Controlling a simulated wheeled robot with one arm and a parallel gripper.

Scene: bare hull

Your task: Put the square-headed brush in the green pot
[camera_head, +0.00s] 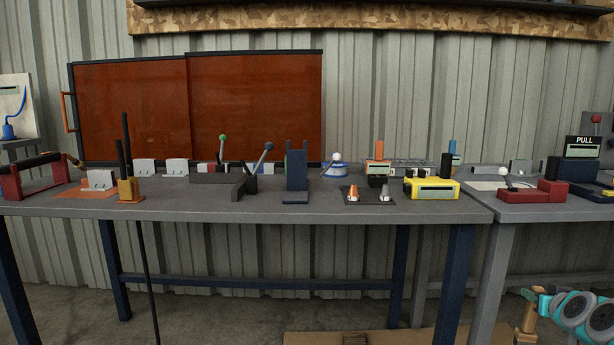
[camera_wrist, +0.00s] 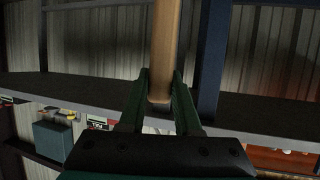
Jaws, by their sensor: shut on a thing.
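In the wrist view my gripper (camera_wrist: 160,92) has its dark green fingers shut on a tan wooden handle (camera_wrist: 163,45). The handle's rounded end sits between the fingertips, and the rest runs up out of the picture. The brush head is out of this view, so I cannot tell its shape. In the head view my teal arm is at the lower right, below table height, with a tan wooden piece (camera_head: 527,318) beside it. A small green patch (camera_head: 289,165) shows behind a dark blue stand on the table; I cannot tell whether it is the green pot.
The long grey table (camera_head: 330,212) holds a dark blue stand (camera_head: 297,172), ball-topped levers (camera_head: 263,158), a yellow box (camera_head: 432,188) and a red-handled frame (camera_head: 30,178). A second table with a red device (camera_head: 532,194) adjoins at right. Cardboard (camera_head: 375,338) lies on the floor.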

